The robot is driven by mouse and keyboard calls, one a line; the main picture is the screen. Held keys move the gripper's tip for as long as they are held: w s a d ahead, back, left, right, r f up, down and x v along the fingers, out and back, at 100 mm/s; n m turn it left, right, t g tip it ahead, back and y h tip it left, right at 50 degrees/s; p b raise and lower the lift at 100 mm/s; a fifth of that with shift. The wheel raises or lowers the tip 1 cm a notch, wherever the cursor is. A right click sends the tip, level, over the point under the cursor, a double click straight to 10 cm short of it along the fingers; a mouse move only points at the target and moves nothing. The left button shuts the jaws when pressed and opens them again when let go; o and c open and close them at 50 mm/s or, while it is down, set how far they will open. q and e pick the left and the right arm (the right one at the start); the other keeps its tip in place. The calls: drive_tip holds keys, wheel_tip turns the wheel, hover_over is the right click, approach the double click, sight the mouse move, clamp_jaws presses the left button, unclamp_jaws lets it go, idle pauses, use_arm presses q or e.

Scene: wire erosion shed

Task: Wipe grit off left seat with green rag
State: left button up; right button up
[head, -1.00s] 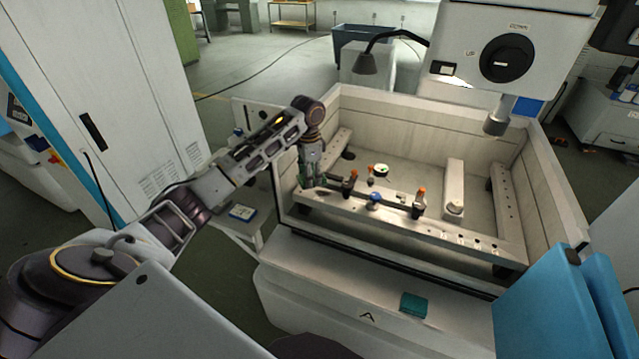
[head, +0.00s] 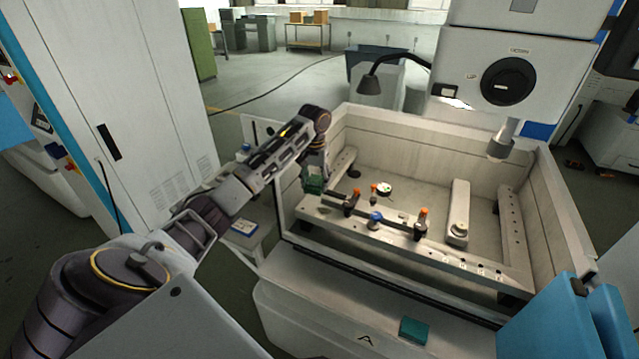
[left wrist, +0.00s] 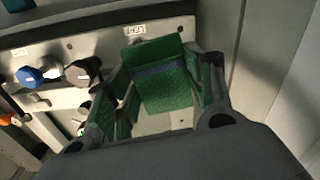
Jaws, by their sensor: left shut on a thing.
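My left gripper (head: 314,184) is shut on the green rag (left wrist: 165,85), which is folded between its fingers in the left wrist view. In the head view the rag (head: 313,177) shows as a green patch at the left end of the front rail (head: 440,252), seemingly just above it. I cannot tell whether it touches the rail. A small white label (left wrist: 135,30) sits on the rail beyond the rag; its print is too small to read surely. The left seat and any grit are not clearly visible, likely behind the rag and fingers. My right gripper is out of view.
Clamps with orange tops (head: 353,200) and a blue knob (head: 375,220) stand on the rail right of my gripper. The pale tank wall (head: 440,150) surrounds it. A lamp (head: 369,84) and a machine head (head: 499,143) hang above.

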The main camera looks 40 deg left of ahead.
use_arm(q)
drive_tip(key=n, duration=0.3)
drive_tip(key=shift+w+f+n, duration=0.1)
drive_tip(key=shift+f+n, duration=0.1)
drive_tip(key=shift+n, duration=0.1)
drive_tip(key=n, duration=0.3)
drive_tip(key=shift+f, duration=0.1)
drive_tip(key=n, duration=0.4)
drive_tip(key=shift+s+a, duration=0.2)
drive_tip(key=shift+a, duration=0.05)
drive_tip(key=n, duration=0.5)
drive_tip(key=shift+s, duration=0.15)
